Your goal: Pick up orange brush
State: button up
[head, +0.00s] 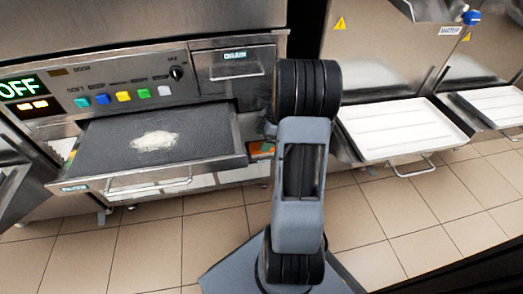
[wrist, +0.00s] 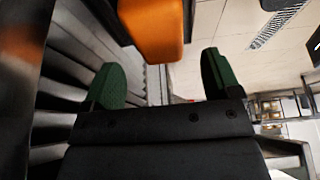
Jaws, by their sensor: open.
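An orange block-shaped part, which looks like the orange brush (wrist: 155,27), shows at the top of the wrist view and is cut off by its upper edge. In the head view a small piece of orange (head: 262,146) shows beside the drawer's right end, mostly hidden by my arm. My gripper (wrist: 160,62) has two green fingers spread wide apart with nothing between them. The orange part lies just beyond the fingertips, roughly in line with the gap. I cannot tell the brush's bristles or full length. In the head view my arm hides most of the gripper.
A pulled-out dark drawer (head: 100,162) with a white powdery patch stands left of my arm, under a panel with coloured buttons (head: 123,96). White trays (head: 395,128) stick out on the right. The tiled floor (head: 150,245) in front is clear.

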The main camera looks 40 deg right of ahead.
aim_at(259, 145)
jog(key=b+x, duration=0.1)
jog(key=x, duration=0.3)
jog(key=shift+f+b, duration=0.25)
jog(key=shift+b, duration=0.15)
jog(key=shift+c, duration=0.3)
jog(key=c, duration=1)
jog(key=shift+r, duration=0.15)
